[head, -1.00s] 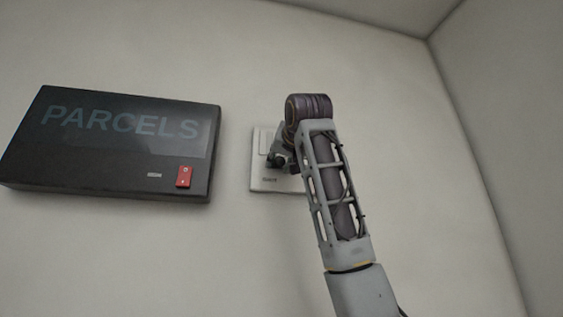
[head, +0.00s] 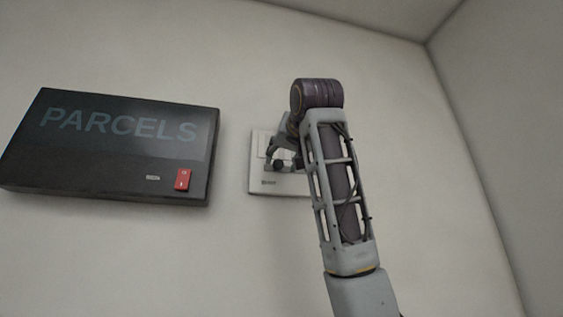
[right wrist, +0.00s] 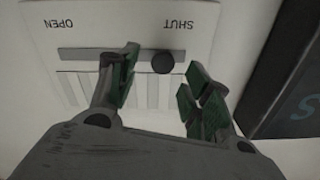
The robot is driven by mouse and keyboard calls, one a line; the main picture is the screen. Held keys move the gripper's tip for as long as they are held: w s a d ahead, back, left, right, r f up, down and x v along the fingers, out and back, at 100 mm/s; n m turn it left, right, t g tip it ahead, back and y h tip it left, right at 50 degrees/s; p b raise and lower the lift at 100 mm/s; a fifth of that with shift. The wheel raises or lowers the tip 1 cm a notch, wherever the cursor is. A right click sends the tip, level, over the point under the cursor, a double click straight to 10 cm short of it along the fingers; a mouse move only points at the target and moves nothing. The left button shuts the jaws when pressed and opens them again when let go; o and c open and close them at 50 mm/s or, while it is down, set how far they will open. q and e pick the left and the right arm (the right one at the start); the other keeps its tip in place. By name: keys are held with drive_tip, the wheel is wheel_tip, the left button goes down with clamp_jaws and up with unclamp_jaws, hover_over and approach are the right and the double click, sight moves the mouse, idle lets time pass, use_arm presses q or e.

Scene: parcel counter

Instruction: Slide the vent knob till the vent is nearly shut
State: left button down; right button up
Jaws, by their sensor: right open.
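The vent (head: 257,187) is a white plate on the wall, partly covered by my right arm in the head view. In the right wrist view the vent plate (right wrist: 40,28) appears upside down, with OPEN at left and SHUT at right. Its round dark knob (right wrist: 163,62) sits on the slot toward the SHUT end, short of that end. My right gripper (right wrist: 162,70) is open, with one finger on either side of the knob; I see no clear contact. In the head view the right gripper (head: 281,160) is in front of the plate. My left gripper is out of view.
A dark PARCELS box (head: 100,170) with a red switch (head: 183,180) is on the wall left of the vent. Its edge also shows at right in the right wrist view (right wrist: 285,80). The wall right of my arm is bare up to the corner.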

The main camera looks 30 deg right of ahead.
drive_tip(key=v, duration=0.7)
idle(0.7)
